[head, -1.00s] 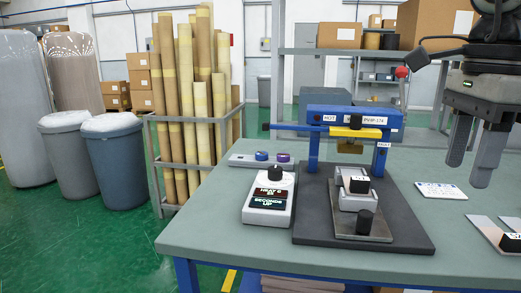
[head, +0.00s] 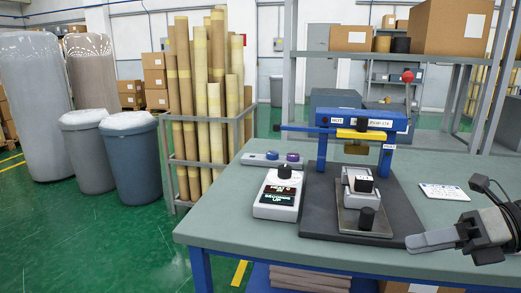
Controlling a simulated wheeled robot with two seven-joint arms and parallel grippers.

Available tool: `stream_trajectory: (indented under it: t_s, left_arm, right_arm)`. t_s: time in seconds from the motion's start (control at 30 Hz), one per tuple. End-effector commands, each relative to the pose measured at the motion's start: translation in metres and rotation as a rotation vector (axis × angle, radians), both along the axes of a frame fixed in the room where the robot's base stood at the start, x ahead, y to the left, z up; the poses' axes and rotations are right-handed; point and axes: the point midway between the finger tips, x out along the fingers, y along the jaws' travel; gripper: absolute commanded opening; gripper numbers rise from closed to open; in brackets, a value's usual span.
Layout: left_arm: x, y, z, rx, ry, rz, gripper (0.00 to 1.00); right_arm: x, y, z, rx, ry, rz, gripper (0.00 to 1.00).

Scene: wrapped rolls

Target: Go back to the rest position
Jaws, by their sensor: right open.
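My right gripper (head: 425,241) is at the lower right, over the front right part of the grey-green table (head: 250,235). Its grey fingers point left, and it is open with nothing seen between them. The fingertips are near the right corner of the dark base plate (head: 318,215); I cannot tell whether they touch it. The blue press (head: 322,150) with a yellow bar stands on the plate. My left gripper is not in view.
A white control box (head: 277,196) with a lit display stands left of the press. A white card (head: 443,191) lies at the right. Shelves with cardboard boxes (head: 452,27) stand behind. A rack of wrapped rolls (head: 203,110) and grey bins (head: 133,155) stand at the left.

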Motion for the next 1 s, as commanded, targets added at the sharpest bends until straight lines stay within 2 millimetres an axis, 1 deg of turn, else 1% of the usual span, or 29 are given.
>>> stream_trajectory:
  t_s: [0.03,0.17,0.2,0.27,0.3,0.37,0.4,0.47,0.5,0.57,0.6,0.7,0.8,0.9,1.0]
  left_arm:
    - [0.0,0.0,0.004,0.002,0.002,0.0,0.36]
    - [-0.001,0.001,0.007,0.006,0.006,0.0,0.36]
    - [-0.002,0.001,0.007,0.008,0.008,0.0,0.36]
    - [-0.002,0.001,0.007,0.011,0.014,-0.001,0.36]
    - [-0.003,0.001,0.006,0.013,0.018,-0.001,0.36]
    - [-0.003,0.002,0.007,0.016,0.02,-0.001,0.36]
    - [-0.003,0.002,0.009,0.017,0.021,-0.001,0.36]
    - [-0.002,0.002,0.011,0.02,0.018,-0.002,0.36]
    - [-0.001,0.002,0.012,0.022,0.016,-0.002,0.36]
    - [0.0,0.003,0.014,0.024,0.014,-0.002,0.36]
    - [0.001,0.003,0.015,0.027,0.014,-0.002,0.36]
    - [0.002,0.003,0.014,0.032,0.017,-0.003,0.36]
    - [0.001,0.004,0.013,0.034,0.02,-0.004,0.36]
    - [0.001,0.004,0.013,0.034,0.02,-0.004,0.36]
    - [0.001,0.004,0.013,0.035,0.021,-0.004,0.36]
  right_arm:
    - [0.0,0.002,-0.017,0.164,0.067,-0.125,0.47]
    - [0.003,0.003,-0.061,0.533,0.262,-0.447,0.47]
    - [0.001,0.005,-0.077,0.643,0.334,-0.546,0.47]
    - [-0.003,0.007,-0.102,0.801,0.45,-0.695,0.47]
    - [-0.008,0.01,-0.119,0.903,0.535,-0.792,0.47]
    - [-0.017,0.019,-0.145,1.052,0.672,-0.936,0.47]
    - [-0.026,0.026,-0.164,1.147,0.769,-1.03,0.47]
    - [-0.04,0.042,-0.189,1.28,0.924,-1.165,0.47]
    - [-0.05,0.055,-0.204,1.362,1.028,-1.247,0.47]
    - [-0.066,0.077,-0.222,1.465,1.18,-1.356,0.47]
    - [-0.075,0.091,-0.231,1.522,1.276,-1.417,0.47]
    - [-0.095,0.125,-0.246,1.624,1.479,-1.532,0.47]
    - [-0.107,0.147,-0.252,1.677,1.611,-1.598,0.47]
    - [-0.112,0.157,-0.254,1.697,1.671,-1.626,0.47]
    - [-0.113,0.159,-0.255,1.699,1.681,-1.631,0.47]
